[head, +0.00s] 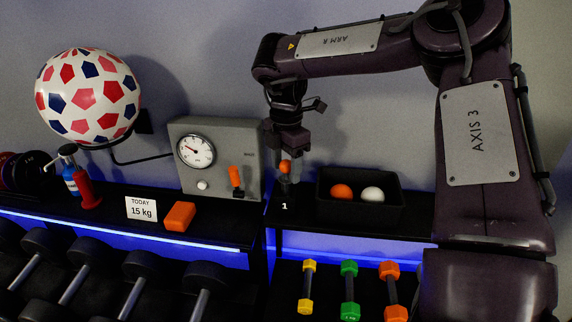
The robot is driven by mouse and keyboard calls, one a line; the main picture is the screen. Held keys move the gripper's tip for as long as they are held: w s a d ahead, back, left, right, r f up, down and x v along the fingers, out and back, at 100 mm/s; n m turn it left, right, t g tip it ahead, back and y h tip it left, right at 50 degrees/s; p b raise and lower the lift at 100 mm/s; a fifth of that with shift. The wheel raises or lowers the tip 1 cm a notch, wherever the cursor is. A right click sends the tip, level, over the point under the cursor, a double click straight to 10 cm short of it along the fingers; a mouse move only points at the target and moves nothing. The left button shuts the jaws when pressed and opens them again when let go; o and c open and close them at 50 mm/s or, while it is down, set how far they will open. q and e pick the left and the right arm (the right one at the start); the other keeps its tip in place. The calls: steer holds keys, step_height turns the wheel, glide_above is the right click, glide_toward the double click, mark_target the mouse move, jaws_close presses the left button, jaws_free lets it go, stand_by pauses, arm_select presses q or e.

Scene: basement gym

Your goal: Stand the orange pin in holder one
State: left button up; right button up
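The orange pin (285,167) shows as a small orange piece right below my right gripper (289,160), which points down at the shelf. A small dark holder (284,186) is under the pin, above a white number 1 on the shelf's front. The pin looks upright and in line with the holder. I cannot tell whether its lower end is inside the holder. The fingers are at the pin, small and dark, and I cannot tell whether they grip it. My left gripper is not in view.
A black bin (340,212) with an orange and a white ball stands just right of the holder. A grey gauge box (218,130) with an orange lever stands left. An orange block (180,216), a sign (141,208) and a bottle (72,174) are further left. Dumbbells lie below.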

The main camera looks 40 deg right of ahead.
steer(key=shift+r, duration=0.4)
step_height(320, 180, up, 7)
steer(key=shift+a+f, duration=0.1)
steer(key=shift+f, duration=0.05)
stand_by(0.5)
